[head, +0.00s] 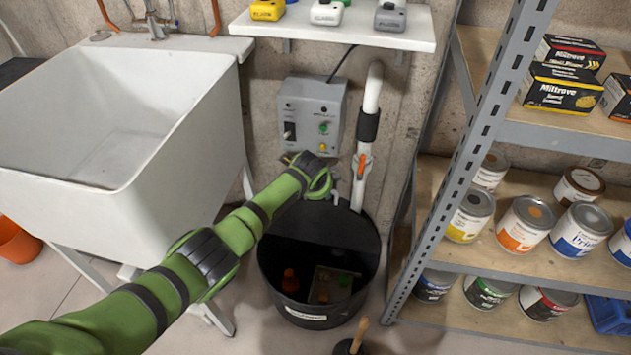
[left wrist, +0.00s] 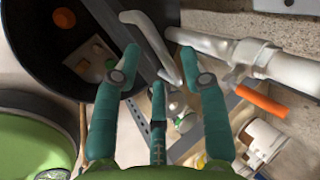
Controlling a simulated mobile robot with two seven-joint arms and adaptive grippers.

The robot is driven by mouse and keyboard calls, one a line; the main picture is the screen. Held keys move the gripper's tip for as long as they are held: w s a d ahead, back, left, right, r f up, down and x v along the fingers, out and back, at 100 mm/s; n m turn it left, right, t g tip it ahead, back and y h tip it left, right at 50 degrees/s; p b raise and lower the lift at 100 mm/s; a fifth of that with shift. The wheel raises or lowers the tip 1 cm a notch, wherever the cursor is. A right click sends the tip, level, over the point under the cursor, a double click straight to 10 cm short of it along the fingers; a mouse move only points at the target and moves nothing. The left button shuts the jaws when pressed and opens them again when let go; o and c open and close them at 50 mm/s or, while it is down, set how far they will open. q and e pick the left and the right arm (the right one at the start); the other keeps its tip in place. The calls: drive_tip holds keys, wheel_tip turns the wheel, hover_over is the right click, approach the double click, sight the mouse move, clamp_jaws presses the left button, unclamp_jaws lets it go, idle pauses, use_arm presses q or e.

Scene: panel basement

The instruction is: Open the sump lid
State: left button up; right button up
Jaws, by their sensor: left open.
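The black round sump tub (head: 320,308) stands on the floor below the grey control box (head: 312,112). I look into its dark inside and cannot make out a separate lid. My left gripper (head: 322,184) is open, above the tub's back rim and beside the white pipe (head: 358,190). In the left wrist view the open fingers (left wrist: 160,62) point towards a bent grey bar (left wrist: 155,42), which runs between them in the picture; I cannot tell if they touch it. The tub (left wrist: 40,60) is at upper left there. My right gripper is not in view.
The pipe carries an orange valve handle (head: 362,166). A white sink (head: 190,75) stands at left and a metal shelf post (head: 470,150) at right. A wooden handle (head: 358,335) stands in front of the tub. Orange and green items lie inside the tub.

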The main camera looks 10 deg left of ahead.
use_arm(q)
drive_tip(key=v, duration=0.9)
idle(0.3)
